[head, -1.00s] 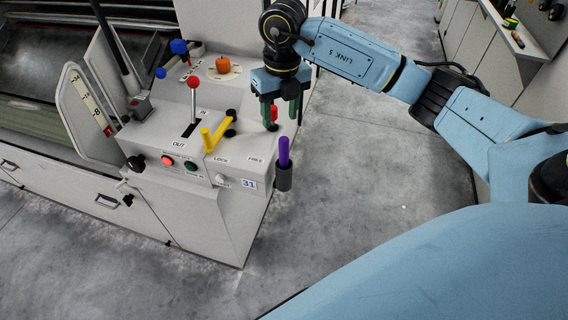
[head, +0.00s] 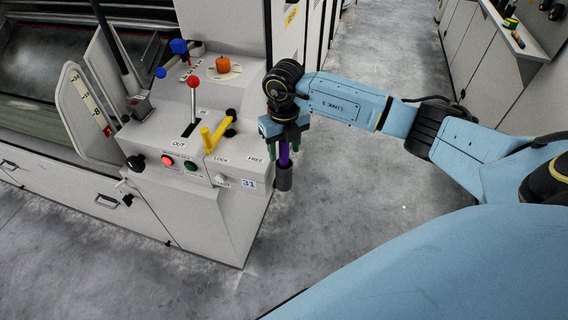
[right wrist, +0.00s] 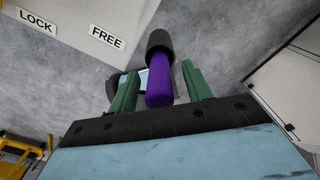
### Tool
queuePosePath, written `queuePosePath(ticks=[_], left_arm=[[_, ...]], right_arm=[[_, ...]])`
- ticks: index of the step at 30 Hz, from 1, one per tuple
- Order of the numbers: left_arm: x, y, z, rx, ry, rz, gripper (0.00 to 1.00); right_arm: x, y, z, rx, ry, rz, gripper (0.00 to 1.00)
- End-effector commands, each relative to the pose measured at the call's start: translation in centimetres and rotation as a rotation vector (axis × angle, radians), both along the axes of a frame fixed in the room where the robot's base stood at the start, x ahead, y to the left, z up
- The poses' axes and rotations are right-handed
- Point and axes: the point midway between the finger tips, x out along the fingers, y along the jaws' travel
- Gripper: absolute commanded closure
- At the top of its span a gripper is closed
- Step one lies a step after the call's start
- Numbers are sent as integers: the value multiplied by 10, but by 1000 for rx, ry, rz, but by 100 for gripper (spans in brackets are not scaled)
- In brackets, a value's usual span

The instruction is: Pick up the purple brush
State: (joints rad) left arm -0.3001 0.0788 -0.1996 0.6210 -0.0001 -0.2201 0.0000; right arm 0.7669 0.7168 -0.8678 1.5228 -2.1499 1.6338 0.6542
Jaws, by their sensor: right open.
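The purple brush (head: 284,155) stands upright in a dark grey cup (head: 284,178) on the right side of the machine's control box. Only its purple handle shows; its lower end is hidden in the cup. My right gripper (head: 284,153) is open directly above the cup, its green fingers on either side of the handle. In the right wrist view the purple brush (right wrist: 160,84) lies between the two spread fingers (right wrist: 160,92), with a gap visible on each side. The cup (right wrist: 160,41) shows beyond it. My left gripper is not in view.
The control box (head: 238,168) holds a yellow lever (head: 214,135), a red-knobbed lever (head: 193,95), an orange knob (head: 222,64) and red and green buttons close by on the left. Open concrete floor (head: 360,190) lies to the right. A bench (head: 520,40) stands at the far right.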

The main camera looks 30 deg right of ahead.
Motion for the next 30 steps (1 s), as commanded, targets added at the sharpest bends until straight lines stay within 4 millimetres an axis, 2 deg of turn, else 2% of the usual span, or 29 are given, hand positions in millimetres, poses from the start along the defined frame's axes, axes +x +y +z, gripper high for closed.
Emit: queuePosePath(ticks=[3,9,20,30], left_arm=[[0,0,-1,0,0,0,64],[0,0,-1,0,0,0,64],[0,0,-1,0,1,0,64],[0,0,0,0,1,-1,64]], right_arm=[[0,0,-10,0,0,1,51],[0,0,-10,0,-1,1,52],[0,0,-10,0,-1,0,99],[1,0,-6,1,-3,0,100]])
